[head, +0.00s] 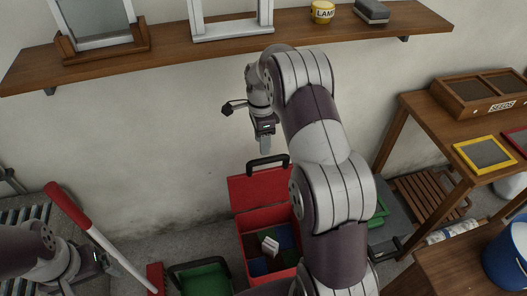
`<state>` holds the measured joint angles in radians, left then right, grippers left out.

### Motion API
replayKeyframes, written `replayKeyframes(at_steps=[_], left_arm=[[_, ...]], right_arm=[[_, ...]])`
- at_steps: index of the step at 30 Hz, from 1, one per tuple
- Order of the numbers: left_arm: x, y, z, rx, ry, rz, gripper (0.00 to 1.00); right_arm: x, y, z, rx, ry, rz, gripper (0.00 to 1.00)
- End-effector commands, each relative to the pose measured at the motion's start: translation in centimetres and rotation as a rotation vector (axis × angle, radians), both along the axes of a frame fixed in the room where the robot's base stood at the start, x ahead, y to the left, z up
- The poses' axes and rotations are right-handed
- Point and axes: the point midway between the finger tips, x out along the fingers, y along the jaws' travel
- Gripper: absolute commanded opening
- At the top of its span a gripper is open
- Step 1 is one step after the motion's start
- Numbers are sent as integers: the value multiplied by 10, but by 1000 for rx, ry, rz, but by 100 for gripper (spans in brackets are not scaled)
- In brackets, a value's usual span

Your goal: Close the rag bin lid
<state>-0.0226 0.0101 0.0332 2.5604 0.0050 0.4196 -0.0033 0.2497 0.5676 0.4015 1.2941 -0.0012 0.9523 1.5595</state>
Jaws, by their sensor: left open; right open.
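The rag bin, a red box (246,226), stands on the floor below the shelf. Its red lid (244,187) is raised at the back, leaning toward the wall, with a black handle (267,162) at its top edge. Dark blue and green patches and a small pale item (270,246) show inside the bin. My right gripper (264,142) is open and empty, just above the lid handle, pointing down; I cannot tell whether it touches. My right arm hides the bin's right side. My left gripper (97,262) is open at the lower left, away from the bin.
A wooden shelf (175,45) runs along the wall above. A red-and-white pole (85,222) leans between my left gripper and the bin. A green crate (202,278) stands left of the bin. Wooden tables and a blue bucket (507,255) are at right.

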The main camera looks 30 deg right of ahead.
Motion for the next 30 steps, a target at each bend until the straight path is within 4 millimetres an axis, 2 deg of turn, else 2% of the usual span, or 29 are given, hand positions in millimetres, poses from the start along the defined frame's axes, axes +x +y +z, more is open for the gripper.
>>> replayKeyframes(at_steps=[2,9,13,19,20,24,30], left_arm=[[0,0,-12,0,0,0,93],[0,0,-9,0,0,0,93],[0,0,-9,0,0,0,93],[0,0,-9,0,0,0,93],[0,0,-9,0,0,0,93],[0,0,-9,0,0,0,93],[0,0,-9,0,0,0,93]], right_arm=[[-2,0,-21,1,3,-2,48],[-5,0,-59,0,2,0,48],[-5,1,-67,0,1,1,48],[-5,1,-68,0,0,1,48],[-5,1,-68,0,0,1,45],[-5,1,-68,0,0,2,0],[-5,1,-68,0,-2,2,0]])
